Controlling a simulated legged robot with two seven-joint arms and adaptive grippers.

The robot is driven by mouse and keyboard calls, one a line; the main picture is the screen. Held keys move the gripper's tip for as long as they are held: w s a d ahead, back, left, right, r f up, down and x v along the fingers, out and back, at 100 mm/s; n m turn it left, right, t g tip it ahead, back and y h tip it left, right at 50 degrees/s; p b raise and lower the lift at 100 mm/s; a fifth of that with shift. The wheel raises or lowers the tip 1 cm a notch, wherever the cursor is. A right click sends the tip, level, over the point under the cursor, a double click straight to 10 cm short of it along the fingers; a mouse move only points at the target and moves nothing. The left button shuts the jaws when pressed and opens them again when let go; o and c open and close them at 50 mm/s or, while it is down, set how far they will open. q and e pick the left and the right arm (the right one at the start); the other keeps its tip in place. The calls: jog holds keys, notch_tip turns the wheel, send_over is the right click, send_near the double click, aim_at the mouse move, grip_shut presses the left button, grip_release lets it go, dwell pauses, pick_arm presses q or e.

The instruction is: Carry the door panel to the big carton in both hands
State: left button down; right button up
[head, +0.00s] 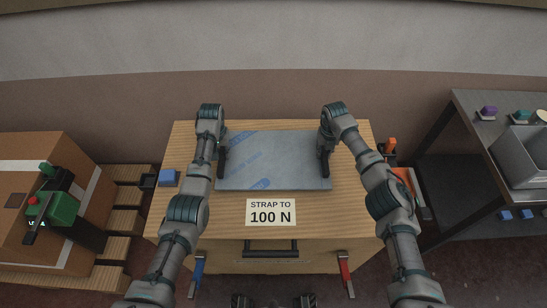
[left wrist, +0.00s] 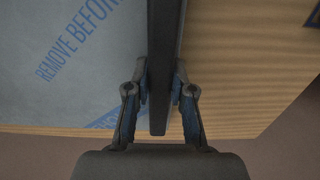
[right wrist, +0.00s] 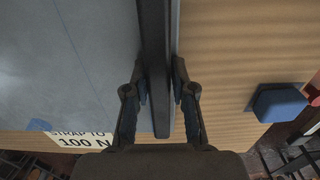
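The door panel (head: 275,165) is a flat grey sheet under film with blue print, level over the wooden bench, with dark bars along its left and right edges. Whether it touches the bench top I cannot tell. My left gripper (head: 222,155) has its fingers on both sides of the left dark bar (left wrist: 162,60), touching it. My right gripper (head: 325,155) has its fingers on both sides of the right dark bar (right wrist: 155,50), also touching it. The fingertips' far sides are partly hidden. The big carton (head: 75,150), brown with pale tape, stands at the far left.
The wooden bench (head: 350,220) carries a "STRAP TO 100 N" label (head: 271,212) and a blue block (head: 168,177). A dark table (head: 470,115) with a grey bin (head: 522,160) is at right.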

pick_arm(q)
jog(key=shift+a+f, duration=0.2)
jog(key=shift+a, duration=0.45)
pick_arm(e)
jog(key=shift+s+a, duration=0.15)
jog(key=shift+a, duration=0.6)
grip_shut()
pick_arm(q)
jog(key=shift+r, duration=0.1)
pick_arm(e)
jog(key=shift+d+r, duration=0.1)
